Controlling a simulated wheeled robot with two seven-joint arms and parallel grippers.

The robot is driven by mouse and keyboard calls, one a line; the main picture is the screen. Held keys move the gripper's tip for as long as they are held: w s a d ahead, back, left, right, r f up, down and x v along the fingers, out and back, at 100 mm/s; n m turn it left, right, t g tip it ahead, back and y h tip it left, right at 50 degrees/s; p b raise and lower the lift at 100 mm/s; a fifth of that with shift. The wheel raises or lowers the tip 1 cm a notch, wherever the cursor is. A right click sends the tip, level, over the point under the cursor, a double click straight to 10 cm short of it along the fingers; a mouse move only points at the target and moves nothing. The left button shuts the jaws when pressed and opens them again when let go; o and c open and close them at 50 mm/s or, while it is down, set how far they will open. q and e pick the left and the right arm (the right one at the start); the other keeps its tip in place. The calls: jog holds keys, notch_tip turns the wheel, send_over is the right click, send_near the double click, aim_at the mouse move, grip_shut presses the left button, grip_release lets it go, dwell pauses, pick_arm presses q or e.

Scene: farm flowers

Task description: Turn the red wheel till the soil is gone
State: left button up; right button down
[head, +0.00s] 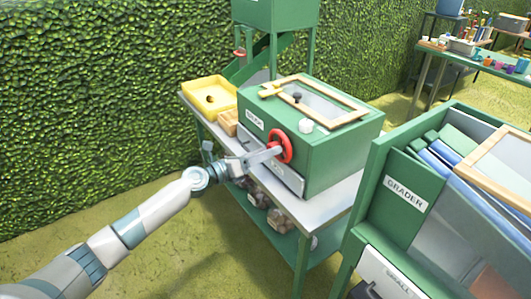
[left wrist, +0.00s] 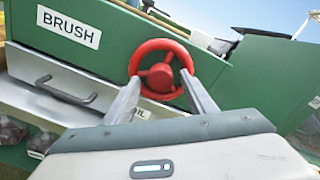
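The red wheel (head: 280,147) is mounted on the front of the green box labelled BRUSH (head: 335,150). In the left wrist view the wheel (left wrist: 161,70) has a round rim, a central hub and spokes. My left gripper (head: 274,150) is at the wheel. In the left wrist view its two fingers (left wrist: 160,78) stand apart, with their tips over the left and right parts of the wheel and the hub between them. I cannot tell if they touch it. No soil is clearly visible. My right gripper is not in view.
A drawer with a handle (left wrist: 65,92) is below the BRUSH label. A yellow tray (head: 209,95) and a small wooden box (head: 228,122) stand left of the box on the bench. The green GRADER unit (head: 408,190) is close on the right. A hedge (head: 100,90) stands behind.

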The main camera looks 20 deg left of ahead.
pick_arm(q)
jog(key=b+v, duration=0.4)
jog(key=v, duration=1.3)
jog(key=shift+s, duration=0.25)
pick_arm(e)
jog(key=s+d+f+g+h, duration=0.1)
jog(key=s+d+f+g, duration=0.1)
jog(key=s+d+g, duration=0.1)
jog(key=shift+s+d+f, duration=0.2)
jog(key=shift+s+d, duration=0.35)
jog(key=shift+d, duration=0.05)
pick_arm(q)
jog(key=shift+r, duration=0.1)
